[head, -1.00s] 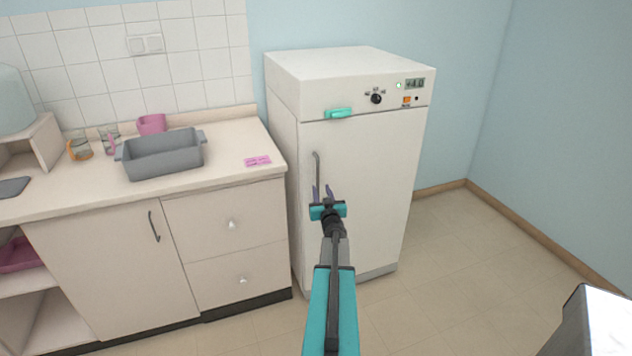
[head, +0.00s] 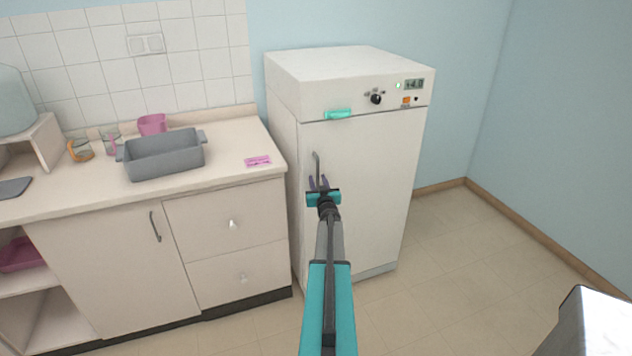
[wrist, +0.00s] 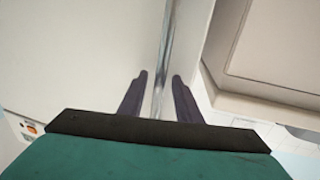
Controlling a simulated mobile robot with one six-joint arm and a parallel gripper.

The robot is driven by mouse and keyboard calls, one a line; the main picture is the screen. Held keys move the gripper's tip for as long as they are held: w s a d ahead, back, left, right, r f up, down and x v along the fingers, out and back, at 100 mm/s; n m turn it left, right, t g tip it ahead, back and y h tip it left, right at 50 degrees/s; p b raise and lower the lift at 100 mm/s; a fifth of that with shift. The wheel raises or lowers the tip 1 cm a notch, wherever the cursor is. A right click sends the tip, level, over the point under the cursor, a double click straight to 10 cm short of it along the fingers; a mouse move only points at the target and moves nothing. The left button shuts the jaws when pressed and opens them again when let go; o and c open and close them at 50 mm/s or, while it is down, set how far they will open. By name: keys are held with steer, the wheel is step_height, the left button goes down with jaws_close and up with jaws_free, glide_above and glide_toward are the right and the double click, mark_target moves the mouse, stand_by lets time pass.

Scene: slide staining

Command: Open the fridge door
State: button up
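The white fridge (head: 370,200) stands against the wall with its door shut. Its vertical grey bar handle (head: 317,165) is near the door's left edge. My gripper (head: 318,182) is at the lower part of the handle in the head view. In the wrist view the handle (wrist: 164,60) runs between the two dark fingers of my gripper (wrist: 158,78). The fingers are apart, one on each side of the bar, with a gap showing on both sides. The lower end of the handle is hidden behind my gripper in the head view.
A counter (head: 225,150) with drawers stands just left of the fridge. On it are a grey basin (head: 165,158), a pink label (head: 258,161) and mugs.

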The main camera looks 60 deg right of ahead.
steer(key=shift+w+d, duration=0.25)
steer(key=shift+d, duration=0.05)
